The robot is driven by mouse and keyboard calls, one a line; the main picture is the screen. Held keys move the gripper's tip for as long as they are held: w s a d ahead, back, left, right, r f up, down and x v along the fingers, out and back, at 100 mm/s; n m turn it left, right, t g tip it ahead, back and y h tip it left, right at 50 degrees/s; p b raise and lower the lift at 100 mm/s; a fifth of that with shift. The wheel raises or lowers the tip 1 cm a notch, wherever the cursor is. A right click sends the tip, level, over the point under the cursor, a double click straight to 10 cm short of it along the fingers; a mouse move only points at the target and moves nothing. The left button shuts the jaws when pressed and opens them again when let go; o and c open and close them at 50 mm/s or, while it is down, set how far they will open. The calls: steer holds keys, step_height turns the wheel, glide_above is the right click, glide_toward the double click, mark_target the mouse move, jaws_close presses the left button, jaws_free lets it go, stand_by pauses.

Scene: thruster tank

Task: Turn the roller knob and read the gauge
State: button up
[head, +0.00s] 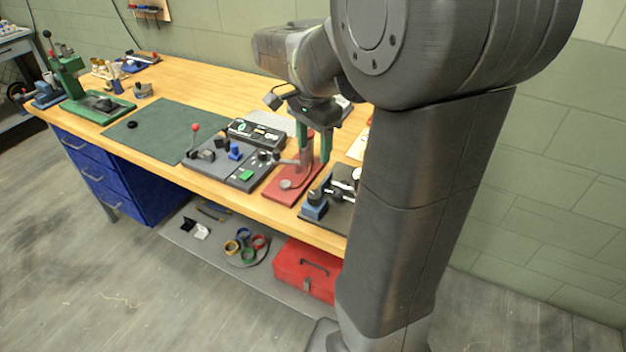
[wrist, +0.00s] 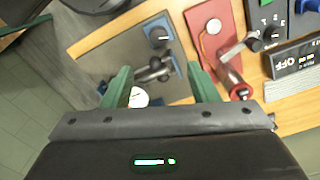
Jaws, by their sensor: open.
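A grey plate (wrist: 115,60) carries blue blocks, a dark knob (wrist: 157,33) with a pale mark, and a dark roller-like part (wrist: 155,71). A round white dial (wrist: 138,97), likely the gauge, sits at the plate's near end, partly behind a finger. Its reading is too small to make out. In the head view the plate is at the bench's front edge, with the knob and blue block (head: 315,206) at its left and part hidden by my arm. My gripper (wrist: 158,70) is open and empty above the plate, its green fingers apart. It also shows in the head view (head: 314,156).
A red board (head: 287,183) with an upright cylinder and lever stands left of the plate. Further left are a grey control panel (head: 215,172) and a green mat (head: 160,130). A red toolbox (head: 305,270) is on the shelf below. The mat is mostly clear.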

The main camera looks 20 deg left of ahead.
mark_target(314, 194)
step_height(314, 194, down, 14)
steer(key=shift+d+r, duration=0.1)
steer(key=shift+r, duration=0.1)
stand_by(0.4)
steer(key=c, duration=1)
